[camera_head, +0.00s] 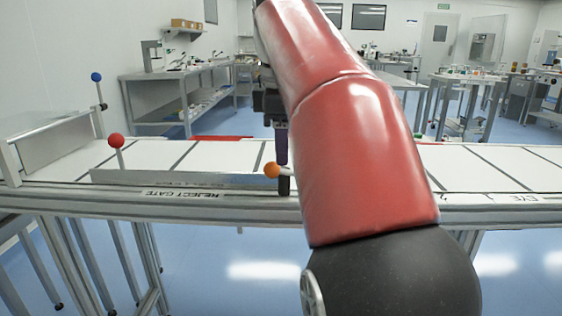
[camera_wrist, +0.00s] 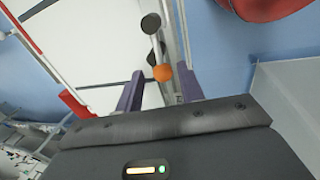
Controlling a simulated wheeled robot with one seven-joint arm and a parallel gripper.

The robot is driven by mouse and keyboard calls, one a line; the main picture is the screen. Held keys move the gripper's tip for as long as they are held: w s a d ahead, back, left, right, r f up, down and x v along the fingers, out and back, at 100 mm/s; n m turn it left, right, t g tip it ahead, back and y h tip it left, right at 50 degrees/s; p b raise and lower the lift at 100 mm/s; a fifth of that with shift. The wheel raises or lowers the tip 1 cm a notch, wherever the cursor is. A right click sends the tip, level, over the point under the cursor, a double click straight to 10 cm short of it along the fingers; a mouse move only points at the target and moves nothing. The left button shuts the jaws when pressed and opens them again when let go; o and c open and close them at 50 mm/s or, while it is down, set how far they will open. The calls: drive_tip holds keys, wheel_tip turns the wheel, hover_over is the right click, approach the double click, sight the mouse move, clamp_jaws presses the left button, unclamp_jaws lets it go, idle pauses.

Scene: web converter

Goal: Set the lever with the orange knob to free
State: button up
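The lever's orange knob (camera_head: 271,170) is at the front rail of the conveyor, just left of my arm. In the wrist view the orange knob (camera_wrist: 162,73) lies between my two purple fingertips, with a gap on either side. A grey rod runs from it past dark round parts. My gripper (camera_head: 282,150) points down by the knob, mostly hidden behind my red arm. In the wrist view my gripper (camera_wrist: 160,82) is open, with its fingers apart. I cannot read any "free" marking, and the arm hides part of the lever's surroundings.
A red-knobbed lever (camera_head: 116,140) and a blue-knobbed lever (camera_head: 96,77) stand to the left on the conveyor. The front rail (camera_head: 220,200) carries upside-down lettering, "REJECT GATE". A low metal strip (camera_head: 170,178) runs left of the orange knob. Workbenches stand behind.

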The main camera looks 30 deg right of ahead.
sight(283, 171)
drive_tip(key=f, duration=0.4)
drive_tip(key=shift+w+d+f+b, duration=0.15)
drive_tip(key=shift+w+d+b, duration=0.1)
drive_tip(key=shift+w+b, duration=0.15)
clamp_jaws()
